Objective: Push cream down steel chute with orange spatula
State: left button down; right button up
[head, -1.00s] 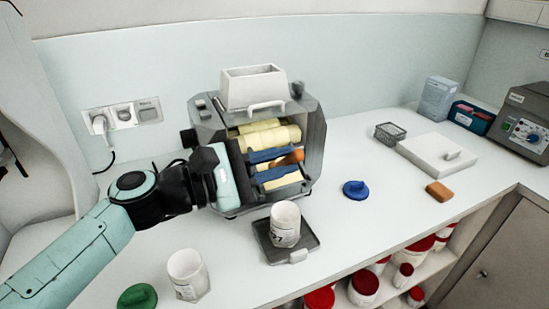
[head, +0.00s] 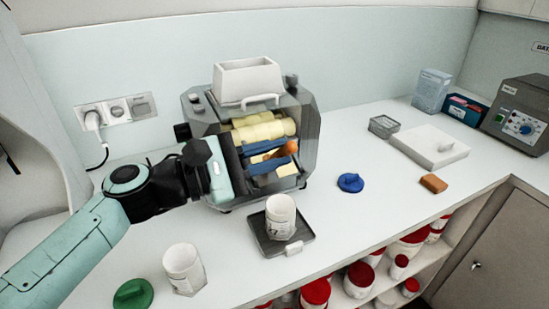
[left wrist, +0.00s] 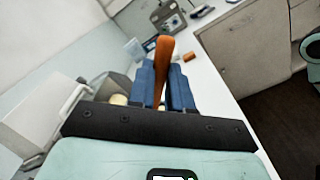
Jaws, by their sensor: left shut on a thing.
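The grey mill (head: 311,129) stands against the back wall, with its front open and cream-coloured rollers (head: 262,128) inside. My left gripper (head: 272,158) reaches in from the left across the mill's front. Its blue fingers are shut on the orange spatula (head: 288,148), which points out to the right. In the left wrist view, the spatula (left wrist: 162,65) stands out between the two blue fingers (left wrist: 165,87). A pale yellow patch (head: 286,170) shows beside the lower finger; I cannot tell if it is cream on the chute. The fingers and arm hide much of the chute. My right gripper is not in view.
A white jar (head: 281,212) stands on a dark scale (head: 268,245) below the mill. Another white jar (head: 183,266) and a green lid (head: 133,294) are at front left. A blue lid (head: 351,183) and an orange block (head: 433,183) lie right. The counter between them is clear.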

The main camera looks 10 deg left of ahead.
pick_arm(q)
jog(key=p+x, duration=0.1)
jog(key=x, duration=0.3)
jog(key=shift+d+r, duration=0.1)
jog(key=shift+w+a, duration=0.2)
jog(key=shift+w, duration=0.05)
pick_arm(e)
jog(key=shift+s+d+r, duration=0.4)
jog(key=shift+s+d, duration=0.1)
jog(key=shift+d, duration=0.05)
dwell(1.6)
